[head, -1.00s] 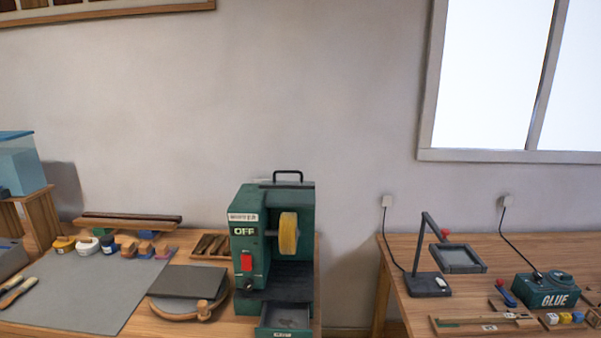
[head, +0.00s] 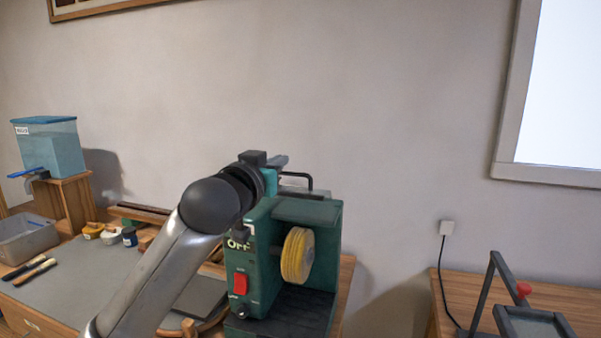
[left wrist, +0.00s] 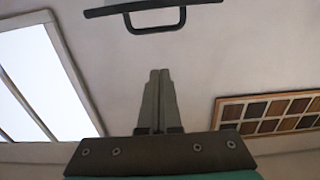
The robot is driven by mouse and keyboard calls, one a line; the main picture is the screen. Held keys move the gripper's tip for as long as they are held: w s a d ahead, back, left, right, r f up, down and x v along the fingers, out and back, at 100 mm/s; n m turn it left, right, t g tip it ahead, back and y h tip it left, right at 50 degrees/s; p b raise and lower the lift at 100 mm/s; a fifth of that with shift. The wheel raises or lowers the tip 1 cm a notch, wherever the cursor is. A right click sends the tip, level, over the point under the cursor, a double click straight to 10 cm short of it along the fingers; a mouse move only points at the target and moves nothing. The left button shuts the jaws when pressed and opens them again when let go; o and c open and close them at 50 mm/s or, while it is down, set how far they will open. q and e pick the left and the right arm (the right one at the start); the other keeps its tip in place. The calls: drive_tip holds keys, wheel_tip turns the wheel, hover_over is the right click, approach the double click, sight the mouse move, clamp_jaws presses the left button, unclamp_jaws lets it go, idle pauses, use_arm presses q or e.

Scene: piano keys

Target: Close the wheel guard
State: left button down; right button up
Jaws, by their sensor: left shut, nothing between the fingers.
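The green grinding machine has an exposed yellow wheel (head: 297,256) on its right side. The wheel guard shows as a dark plate with a black handle (head: 298,176) at the top of the machine, raised clear of the wheel. The handle and the guard's dark edge also show at the top of the left wrist view (left wrist: 155,22). My left gripper (head: 281,161) is at the machine's top, close to the handle, partly hidden by my wrist. In the left wrist view its fingers (left wrist: 159,74) are together and empty, with a gap in the picture below the handle. My right gripper is not in view.
The machine's red switch (head: 240,284) sits under an "OFF" sign. A workbench with a grey mat (head: 85,285), jars and a blue water tank (head: 50,147) lies left. The wall is behind.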

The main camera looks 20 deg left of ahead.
use_arm(q)
drive_tip(key=w, duration=0.1)
drive_tip(key=p, duration=0.1)
hover_over(290, 190)
drive_tip(key=w, duration=0.2)
drive_tip(key=shift+d, duration=0.1)
drive_tip(key=shift+w+f, duration=0.15)
drive_tip(key=shift+w, duration=0.1)
drive_tip(key=shift+s+f, duration=1.35)
drive_tip(key=shift+f, duration=0.2)
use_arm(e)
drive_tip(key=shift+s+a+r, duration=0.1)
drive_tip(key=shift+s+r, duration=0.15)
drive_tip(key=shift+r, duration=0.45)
